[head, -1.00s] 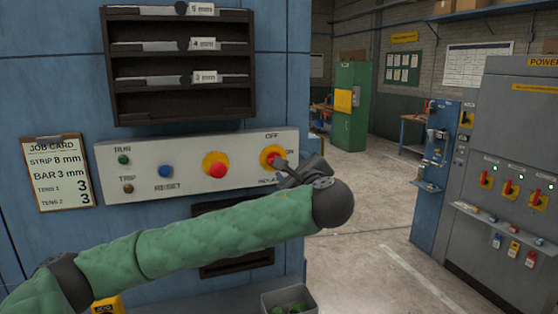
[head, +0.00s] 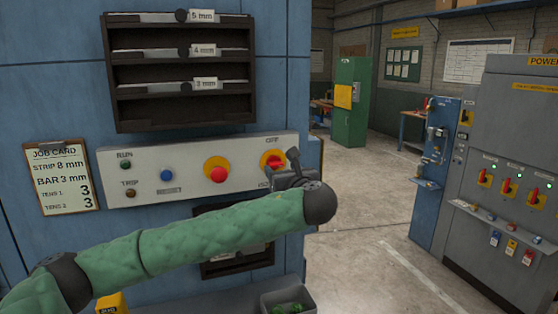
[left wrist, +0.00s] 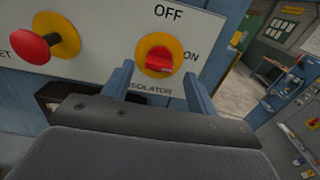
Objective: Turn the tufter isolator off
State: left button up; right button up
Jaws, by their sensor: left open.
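The isolator (head: 271,159) is a red handle on a yellow disc at the right end of the white control panel (head: 140,190). In the left wrist view the isolator handle (left wrist: 160,61) lies about crosswise, its right end towards ON; OFF is printed above. My left gripper (head: 291,164) is just in front of the isolator, at its lower right in the head view. In the left wrist view my left gripper (left wrist: 158,76) has its two blue fingers apart, below and either side of the disc, with nothing between them. Contact cannot be told. My right gripper is out of view.
A red mushroom button on yellow (head: 217,170) and a blue reset button (head: 166,174) are left of the isolator. A grey bin (head: 268,300) stands below. A power cabinet (head: 515,110) with similar red switches is at far right. Floor between is clear.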

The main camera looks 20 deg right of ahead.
aim_at(277, 165)
pick_arm(q)
jog(key=shift+w+a+p, duration=0.1)
jog(key=shift+w+p, duration=0.5)
jog(key=shift+w, duration=0.9)
